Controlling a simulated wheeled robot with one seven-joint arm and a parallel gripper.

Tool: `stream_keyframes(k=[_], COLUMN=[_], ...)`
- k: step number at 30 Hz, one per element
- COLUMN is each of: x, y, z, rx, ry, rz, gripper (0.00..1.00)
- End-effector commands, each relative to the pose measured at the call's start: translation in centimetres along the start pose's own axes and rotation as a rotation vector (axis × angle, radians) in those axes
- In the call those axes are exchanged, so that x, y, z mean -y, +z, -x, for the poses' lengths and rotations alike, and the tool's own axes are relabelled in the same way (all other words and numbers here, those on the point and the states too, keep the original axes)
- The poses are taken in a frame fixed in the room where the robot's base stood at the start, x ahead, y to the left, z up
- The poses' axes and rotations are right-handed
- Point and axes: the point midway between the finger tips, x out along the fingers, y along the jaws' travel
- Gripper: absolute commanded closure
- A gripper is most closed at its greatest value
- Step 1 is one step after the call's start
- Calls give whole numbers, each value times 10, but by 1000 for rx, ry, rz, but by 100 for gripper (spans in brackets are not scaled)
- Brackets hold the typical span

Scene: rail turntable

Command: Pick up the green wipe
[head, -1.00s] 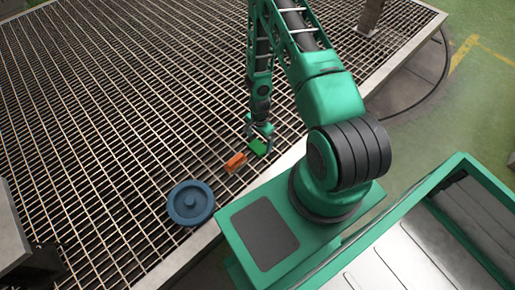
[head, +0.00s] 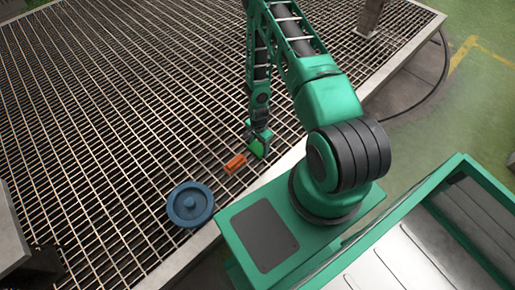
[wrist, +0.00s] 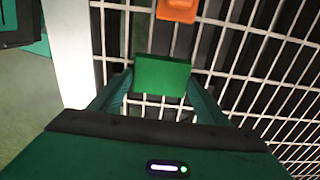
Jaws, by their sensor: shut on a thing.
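The green wipe (wrist: 162,75) is a small green block between the two fingers of my gripper (wrist: 160,92) in the wrist view. In the head view my gripper (head: 260,144) is shut on the green wipe (head: 257,150), which is partly hidden by the fingers. The grating lies beneath the wipe; how far above it the wipe is, I cannot tell.
An orange block (head: 235,163) lies on the grating (head: 110,120) just left of the gripper; it also shows in the wrist view (wrist: 178,9). A round blue lid-like disc (head: 190,204) lies further left and nearer. The grating beyond is mostly clear.

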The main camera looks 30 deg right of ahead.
Motion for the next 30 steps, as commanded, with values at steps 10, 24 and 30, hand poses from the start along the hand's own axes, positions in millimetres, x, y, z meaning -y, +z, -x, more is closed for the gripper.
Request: stream_keyframes(k=[10,24,30], x=[1,1,2], y=[0,74,103], z=[20,85,102], rx=[-1,1,1], ry=[-2,-1,-1], rz=[0,6,3], gripper=[52,52,52])
